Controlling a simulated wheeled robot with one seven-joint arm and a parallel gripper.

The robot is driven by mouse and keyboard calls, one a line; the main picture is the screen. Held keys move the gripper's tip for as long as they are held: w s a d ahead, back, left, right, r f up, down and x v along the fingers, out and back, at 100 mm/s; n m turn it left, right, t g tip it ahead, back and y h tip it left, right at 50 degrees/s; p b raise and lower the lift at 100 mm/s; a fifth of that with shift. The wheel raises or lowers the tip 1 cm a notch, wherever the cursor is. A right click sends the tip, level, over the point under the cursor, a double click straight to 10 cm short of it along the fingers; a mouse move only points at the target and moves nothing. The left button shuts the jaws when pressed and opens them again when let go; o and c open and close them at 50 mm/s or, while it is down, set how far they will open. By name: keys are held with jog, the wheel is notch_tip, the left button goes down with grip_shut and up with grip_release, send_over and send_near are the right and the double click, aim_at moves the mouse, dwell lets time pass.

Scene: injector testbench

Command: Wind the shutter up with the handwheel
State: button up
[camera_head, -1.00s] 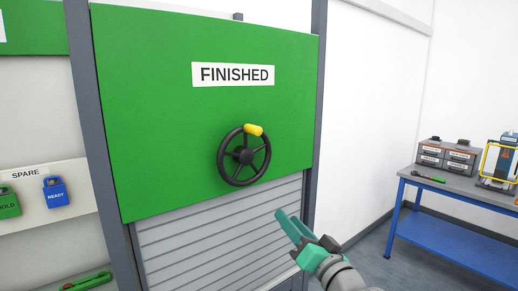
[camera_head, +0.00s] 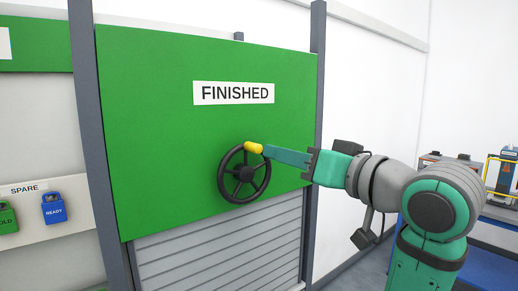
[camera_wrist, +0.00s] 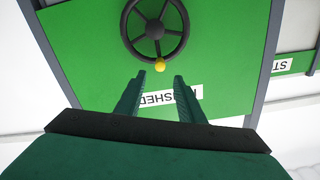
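The black handwheel (camera_head: 244,188) is mounted on the green panel (camera_head: 150,150) marked FINISHED, with a yellow knob (camera_head: 253,148) at the top of its rim. The grey slatted shutter (camera_head: 220,240) shows below the panel. My gripper (camera_head: 268,152) reaches in from the right, its fingertips close to the knob in the head view. In the wrist view my gripper (camera_wrist: 159,75) is open, its two fingers apart with nothing between them. There the knob (camera_wrist: 160,65) lies just beyond the fingertips, and the wheel (camera_wrist: 155,30) appears upside down.
Dark grey posts (camera_head: 316,120) flank the panel. A SPARE board (camera_head: 40,208) with a green tag and a blue READY tag (camera_head: 54,208) is at the left. A blue-framed bench (camera_head: 490,235) with boxes stands at the right, partly hidden by my arm.

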aim_at(259, 148)
jog(key=x, duration=0.9)
grip_shut()
